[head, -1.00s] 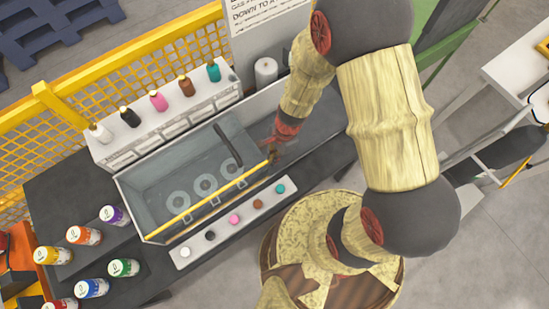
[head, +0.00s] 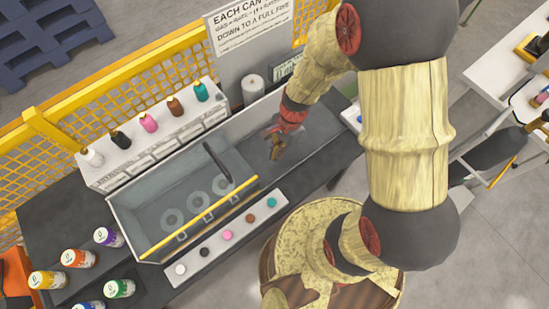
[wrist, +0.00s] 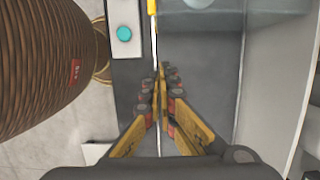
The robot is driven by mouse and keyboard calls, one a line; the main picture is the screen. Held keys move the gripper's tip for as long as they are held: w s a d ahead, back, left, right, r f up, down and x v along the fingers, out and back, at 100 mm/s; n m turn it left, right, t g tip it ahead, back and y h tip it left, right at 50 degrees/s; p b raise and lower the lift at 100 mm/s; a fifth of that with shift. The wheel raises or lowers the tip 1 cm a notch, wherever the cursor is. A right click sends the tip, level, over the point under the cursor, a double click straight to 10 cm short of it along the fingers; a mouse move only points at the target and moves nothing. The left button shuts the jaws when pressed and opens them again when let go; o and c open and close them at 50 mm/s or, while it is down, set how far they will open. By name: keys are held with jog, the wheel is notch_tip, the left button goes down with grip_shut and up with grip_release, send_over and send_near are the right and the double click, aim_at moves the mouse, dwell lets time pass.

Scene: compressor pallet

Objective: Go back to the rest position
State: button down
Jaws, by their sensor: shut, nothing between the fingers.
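My gripper (head: 276,146) is at the end of my bent arm, over the dark bench top (head: 325,150) just right of the grey tank. It is empty. In the wrist view its two yellow fingers (wrist: 160,75) come together at the tips, with the bench surface behind them. The grey tank (head: 125,225) has a yellow front rim and a dark bar across it, with several pale rings on its floor.
A button strip (head: 204,251) runs along the tank's front. Behind stand a rack of colored bottles (head: 100,175), a paper roll (head: 252,88), a sign (head: 240,25) and a yellow mesh fence (head: 45,150). Several colored cans (head: 78,259) stand front left. A white table (head: 490,65) is at right.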

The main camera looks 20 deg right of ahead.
jog(key=shift+d+r, duration=0.1)
jog(key=shift+r, duration=0.2)
jog(key=s+d+r+n+t+h+b, duration=0.1)
jog(key=s+d+r+n+t+b, duration=0.1)
jog(key=r+n+b, duration=0.5)
jog(key=s+d+r+n+t+h+b, duration=0.1)
jog(key=s+d+r+n+t+b, duration=0.2)
jog(key=r, duration=0.9)
jog(key=s+n+t+b, duration=0.1)
jog(key=s+n+b, duration=0.2)
jog(key=n, duration=0.1)
jog(key=shift+d+r+t+h+b, duration=0.15)
jog(key=shift+t+h+b, duration=0.15)
jog(key=shift+b, duration=0.1)
